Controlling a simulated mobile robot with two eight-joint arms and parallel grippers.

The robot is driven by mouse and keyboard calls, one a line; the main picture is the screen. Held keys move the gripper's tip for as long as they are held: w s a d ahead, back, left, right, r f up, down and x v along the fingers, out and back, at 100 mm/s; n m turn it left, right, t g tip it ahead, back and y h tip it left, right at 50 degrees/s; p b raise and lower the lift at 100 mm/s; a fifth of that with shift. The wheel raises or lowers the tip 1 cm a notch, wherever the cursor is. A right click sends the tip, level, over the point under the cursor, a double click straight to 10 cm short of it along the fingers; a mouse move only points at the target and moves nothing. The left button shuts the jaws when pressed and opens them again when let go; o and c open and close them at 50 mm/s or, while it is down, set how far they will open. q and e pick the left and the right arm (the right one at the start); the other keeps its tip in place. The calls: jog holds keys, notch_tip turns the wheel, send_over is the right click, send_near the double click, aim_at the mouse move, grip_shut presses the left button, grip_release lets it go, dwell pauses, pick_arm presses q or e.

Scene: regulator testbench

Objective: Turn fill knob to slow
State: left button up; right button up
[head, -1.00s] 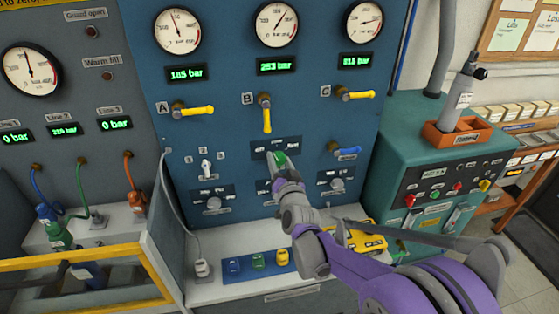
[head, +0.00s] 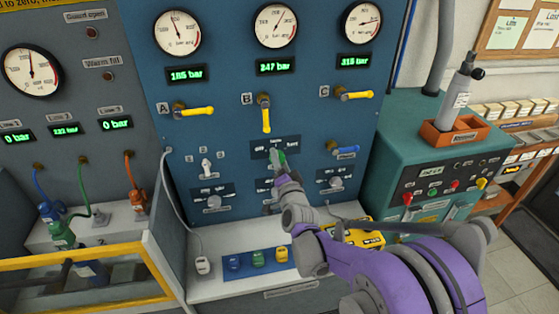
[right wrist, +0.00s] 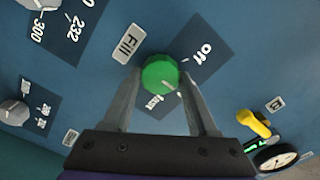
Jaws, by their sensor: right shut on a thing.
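The green fill knob (right wrist: 160,74) sits on a dark blue plate (right wrist: 207,42) beside a white "Fill" label (right wrist: 129,44) in the right wrist view. The plate carries "off" at upper right and "fast" at lower left; the slow mark cannot be made out. A small white mark shows near the knob's lower right edge. My right gripper (right wrist: 161,80) is shut on the knob, one finger on each side. In the head view the knob (head: 281,157) is partly hidden by my right gripper (head: 278,162). My left gripper is not in view.
Yellow valve handle B (head: 266,118) hangs above the fill plate. A blue handle (head: 344,150) is close on the right. Grey regulator knobs (head: 336,183) sit lower. Several coloured blocks and a yellow case (head: 362,238) lie on the bench below.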

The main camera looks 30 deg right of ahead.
jog(key=o, duration=1.4)
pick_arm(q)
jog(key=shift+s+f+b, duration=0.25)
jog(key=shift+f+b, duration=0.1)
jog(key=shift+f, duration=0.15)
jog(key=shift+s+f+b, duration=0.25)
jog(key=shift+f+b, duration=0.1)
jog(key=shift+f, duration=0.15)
pick_arm(e)
jog(key=v, duration=1)
jog(key=shift+s+a, duration=0.1)
jog(key=shift+s, duration=0.25)
